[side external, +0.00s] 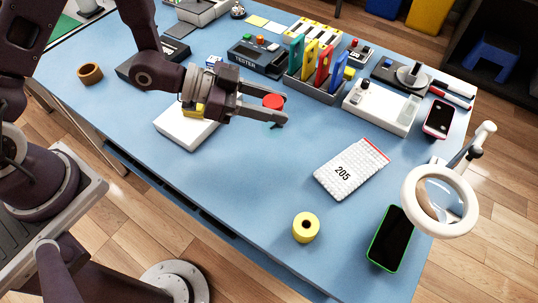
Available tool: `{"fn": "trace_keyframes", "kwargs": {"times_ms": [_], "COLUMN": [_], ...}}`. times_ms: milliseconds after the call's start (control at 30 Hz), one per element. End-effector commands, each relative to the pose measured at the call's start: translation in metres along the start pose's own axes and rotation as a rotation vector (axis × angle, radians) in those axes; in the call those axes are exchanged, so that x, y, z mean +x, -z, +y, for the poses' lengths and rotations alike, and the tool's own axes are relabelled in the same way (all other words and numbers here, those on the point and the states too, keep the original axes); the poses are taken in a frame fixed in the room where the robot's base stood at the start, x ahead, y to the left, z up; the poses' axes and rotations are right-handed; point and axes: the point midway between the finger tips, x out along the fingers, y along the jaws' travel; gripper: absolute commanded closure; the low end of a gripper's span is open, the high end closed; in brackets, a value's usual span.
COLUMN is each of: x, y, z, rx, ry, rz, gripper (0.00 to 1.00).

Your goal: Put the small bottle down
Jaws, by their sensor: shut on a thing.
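My gripper (279,109) is in the air over the back middle of the blue table, with its fingers pointing right. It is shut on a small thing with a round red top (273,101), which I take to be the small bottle. Its body is mostly hidden by the near finger, and a little dark teal shows below the fingertips. I cannot tell how high its base is above the table.
A white box (187,127) lies under my wrist. Behind stand a rack of coloured folders (315,88) and a tester (258,57). A bubble-wrap pouch (352,168), yellow roll (306,227), green-edged phone (391,238) and ring magnifier (439,201) are nearer. The table's front middle is clear.

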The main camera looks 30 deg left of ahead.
Motion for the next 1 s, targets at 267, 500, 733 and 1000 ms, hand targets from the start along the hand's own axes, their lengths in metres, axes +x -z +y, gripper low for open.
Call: {"fn": "trace_keyframes", "kwargs": {"times_ms": [267, 500, 733, 1000], "x": [0.005, 0.022, 0.028, 0.028], "y": [-0.039, -0.081, -0.092, -0.093], "z": [0.021, 0.020, 0.019, 0.019], "rx": [0.026, 0.029, 0.031, 0.031], "ry": [-0.075, -0.073, -0.070, -0.070], "rz": [-0.002, -0.003, 0.000, -0.001], "gripper": [1.00, 1.00, 1.00, 0.48]}}
